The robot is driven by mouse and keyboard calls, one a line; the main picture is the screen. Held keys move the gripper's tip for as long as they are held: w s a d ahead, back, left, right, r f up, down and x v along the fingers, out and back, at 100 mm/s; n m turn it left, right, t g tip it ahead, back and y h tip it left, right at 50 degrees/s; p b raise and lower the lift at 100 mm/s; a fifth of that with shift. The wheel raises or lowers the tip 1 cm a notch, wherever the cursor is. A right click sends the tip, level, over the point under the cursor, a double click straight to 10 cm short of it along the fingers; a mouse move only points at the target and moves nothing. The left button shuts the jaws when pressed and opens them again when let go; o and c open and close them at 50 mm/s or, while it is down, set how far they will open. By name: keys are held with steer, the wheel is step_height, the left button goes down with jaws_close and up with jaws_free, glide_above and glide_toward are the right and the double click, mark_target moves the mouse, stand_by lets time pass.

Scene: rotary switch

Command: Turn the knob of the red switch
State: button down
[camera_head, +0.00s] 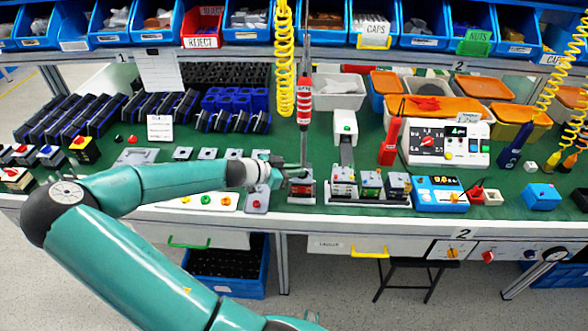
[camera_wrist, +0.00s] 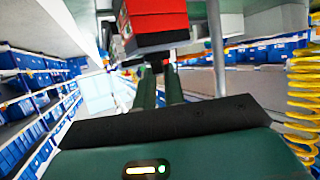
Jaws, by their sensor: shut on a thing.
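The red switch (camera_wrist: 157,20) shows in the wrist view at the top centre as a box with a red face and a dark lower part. In the head view it is a small grey and red box (camera_head: 302,190) at the front of the green bench, right of my gripper (camera_head: 290,172). In the wrist view the two dark green fingers of my gripper (camera_wrist: 158,70) reach up to the switch's dark side. They are shut on its knob, which is mostly hidden between the fingertips. I cannot tell the knob's angle.
Several small coloured switches (camera_head: 371,183) stand close on the right. A red screwdriver (camera_head: 304,100) hangs just behind, beside a coiled yellow cable (camera_head: 284,60). A panel with coloured buttons (camera_head: 205,200) lies left, under my arm. Blue bins (camera_head: 247,22) line the shelf behind.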

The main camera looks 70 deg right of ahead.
steer(key=n+t+h, duration=0.1)
steer(key=n+t, duration=0.1)
steer(key=s+n+t+h, duration=0.1)
steer(key=n+t, duration=0.1)
steer(key=a+n+t+h, duration=0.1)
steer(key=n+t, duration=0.1)
steer(key=shift+s+h, duration=0.3)
steer(key=shift+h, duration=0.1)
steer(key=n+t, duration=0.2)
steer(key=s+n+t, duration=0.1)
steer(key=n+t, duration=0.1)
steer(key=t, duration=0.1)
steer(key=shift+d+n, duration=0.1)
steer(key=shift+n, duration=0.2)
steer(key=shift+n+t, duration=0.5)
steer(key=shift+t, duration=0.2)
steer(key=c, duration=1.5)
jaws_free()
steer(key=shift+f, duration=0.1)
steer(key=shift+r, duration=0.2)
